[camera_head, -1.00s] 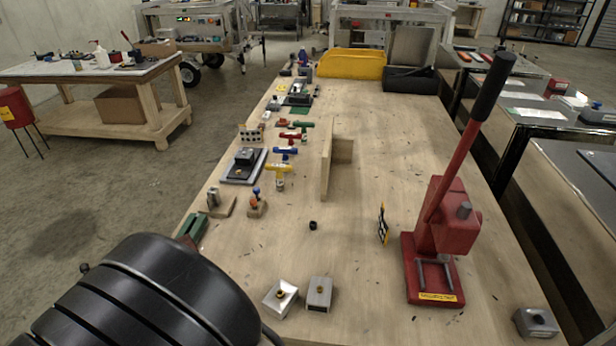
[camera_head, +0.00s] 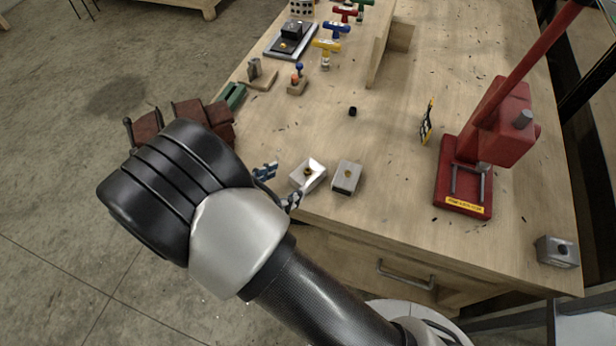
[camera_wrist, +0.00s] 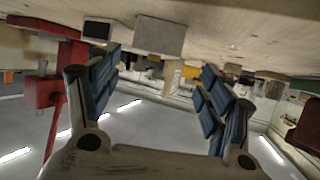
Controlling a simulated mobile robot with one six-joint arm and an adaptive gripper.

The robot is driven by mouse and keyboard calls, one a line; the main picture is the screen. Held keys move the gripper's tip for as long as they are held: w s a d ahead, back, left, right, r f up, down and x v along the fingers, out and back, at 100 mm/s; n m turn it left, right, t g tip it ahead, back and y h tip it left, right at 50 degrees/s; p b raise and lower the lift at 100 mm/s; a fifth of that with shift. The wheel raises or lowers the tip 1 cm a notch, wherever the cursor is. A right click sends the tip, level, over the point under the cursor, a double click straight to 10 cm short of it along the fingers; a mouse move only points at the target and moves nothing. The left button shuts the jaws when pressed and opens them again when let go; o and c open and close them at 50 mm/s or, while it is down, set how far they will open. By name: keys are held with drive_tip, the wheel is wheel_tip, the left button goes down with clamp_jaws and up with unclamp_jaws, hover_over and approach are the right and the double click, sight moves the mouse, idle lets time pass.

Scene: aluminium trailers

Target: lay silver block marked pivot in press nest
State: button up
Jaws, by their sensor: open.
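A third silver block (camera_head: 557,251) sits at the front right corner. No marking is readable, so I cannot tell which is pivot. The red press (camera_head: 500,125) stands at the right with its lever raised; its base (camera_head: 463,200) has two metal rails, and I see no block there. My gripper (camera_head: 278,186) is open and empty, with blue-padded fingers just left of the pair. The wrist view shows the spread fingers (camera_wrist: 160,88).
A small black cylinder (camera_head: 352,111) and an upright wooden board (camera_head: 380,45) are farther back. A dark red vise-like object (camera_head: 203,114) is partly hidden behind my arm. The mid-bench is mostly clear.

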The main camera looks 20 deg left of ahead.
sight(305, 174)
drive_tip(key=shift+d+b+x, duration=0.2)
drive_tip(key=shift+b+x, duration=0.35)
drive_tip(key=shift+x, duration=1)
drive_tip(key=shift+d+b+x, duration=0.15)
drive_tip(key=shift+b+x, duration=0.35)
drive_tip(key=shift+x, duration=1.05)
drive_tip(key=shift+s+r, duration=0.1)
drive_tip(key=shift+r, duration=0.05)
drive_tip(key=c, duration=1.5)
wheel_tip(305, 174, up, 20)
drive_tip(key=p, duration=0.6)
drive_tip(key=shift+p, duration=0.35)
